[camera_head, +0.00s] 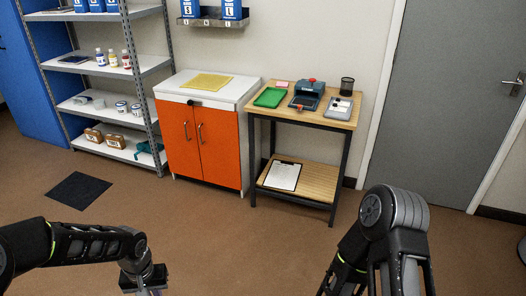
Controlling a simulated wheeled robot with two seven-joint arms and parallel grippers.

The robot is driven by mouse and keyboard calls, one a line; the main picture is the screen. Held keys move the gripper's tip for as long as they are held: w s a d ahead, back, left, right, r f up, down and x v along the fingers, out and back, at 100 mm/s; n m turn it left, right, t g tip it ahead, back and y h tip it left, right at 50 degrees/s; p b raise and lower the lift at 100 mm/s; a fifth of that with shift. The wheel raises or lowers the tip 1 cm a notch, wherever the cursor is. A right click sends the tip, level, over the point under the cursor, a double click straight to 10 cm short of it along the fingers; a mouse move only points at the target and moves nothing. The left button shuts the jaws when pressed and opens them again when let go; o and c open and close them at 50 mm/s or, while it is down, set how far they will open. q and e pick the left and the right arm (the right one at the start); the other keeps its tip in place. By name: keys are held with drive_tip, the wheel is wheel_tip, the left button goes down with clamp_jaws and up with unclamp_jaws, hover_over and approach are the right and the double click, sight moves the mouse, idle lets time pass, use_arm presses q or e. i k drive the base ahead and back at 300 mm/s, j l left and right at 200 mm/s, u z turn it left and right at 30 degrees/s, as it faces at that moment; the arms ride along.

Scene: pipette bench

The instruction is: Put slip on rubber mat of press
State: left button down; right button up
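A blue-grey press-like device (307,94) with a red part on top stands at the back of the wooden table. Its rubber mat is too small to make out. A small pink slip-like piece (281,84) lies left of the device, behind a green tray (270,97); I cannot tell for sure that it is the slip. My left gripper (150,288) is at the bottom edge, far from the table, with its fingertips cut off. My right arm comes in at the lower right, and its gripper is out of view.
The wooden table (260,113) also bears a grey device (339,108) and a black mesh cup (347,86). A clipboard (283,176) lies on its lower shelf. An orange cabinet (215,150) stands to the left, beside shelving (150,66). The brown floor (215,225) in front is clear.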

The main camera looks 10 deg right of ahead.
sight(304, 102)
drive_tip(key=i+l+z, duration=0.4)
drive_tip(key=i, duration=0.25)
drive_tip(key=i+z, duration=0.45)
drive_tip(key=i, duration=0.15)
drive_tip(key=i+j+z, duration=0.15)
drive_tip(key=i+z, duration=0.25)
drive_tip(key=i, duration=0.25)
drive_tip(key=i+j, duration=0.1)
drive_tip(key=i, duration=0.25)
drive_tip(key=i+j, duration=0.15)
drive_tip(key=i, duration=0.25)
